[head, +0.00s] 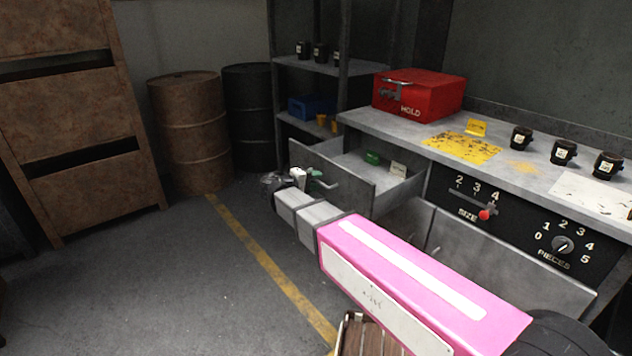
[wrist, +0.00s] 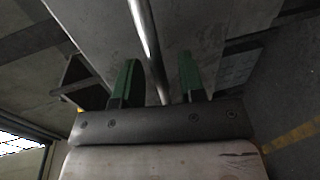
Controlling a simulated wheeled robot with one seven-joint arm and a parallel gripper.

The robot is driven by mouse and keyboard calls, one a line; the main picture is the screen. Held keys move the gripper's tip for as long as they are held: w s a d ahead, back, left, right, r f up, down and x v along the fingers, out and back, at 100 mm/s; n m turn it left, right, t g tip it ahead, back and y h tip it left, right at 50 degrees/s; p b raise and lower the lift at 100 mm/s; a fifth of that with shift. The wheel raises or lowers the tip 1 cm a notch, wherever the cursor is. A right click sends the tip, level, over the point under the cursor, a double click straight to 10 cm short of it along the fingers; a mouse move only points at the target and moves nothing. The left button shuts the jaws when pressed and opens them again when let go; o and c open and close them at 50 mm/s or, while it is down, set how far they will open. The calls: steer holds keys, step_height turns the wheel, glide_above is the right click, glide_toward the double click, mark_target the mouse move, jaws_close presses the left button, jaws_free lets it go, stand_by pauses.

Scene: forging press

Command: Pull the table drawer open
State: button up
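The grey table drawer (head: 330,168) stands pulled out from the left end of the metal table (head: 362,122). A small green item (head: 372,158) and a pale tag (head: 398,169) show inside it. A bar handle (head: 325,184) is on the drawer front. My gripper (head: 309,178) is at this handle. In the wrist view, the green fingers of my gripper (wrist: 158,75) are spread apart. The metal handle bar (wrist: 145,38) passes between them, with a gap to each finger. The drawer front (wrist: 95,25) lies behind the fingers.
A red mold box (head: 432,98), yellow papers (head: 461,147) and several black cups (head: 563,152) are on the table. A control panel (head: 515,215) is on its front. Two barrels (head: 187,125) and a rusty cabinet (head: 75,120) stand left. The floor (head: 190,280) there is clear.

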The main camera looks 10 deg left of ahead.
steer(key=v, duration=1)
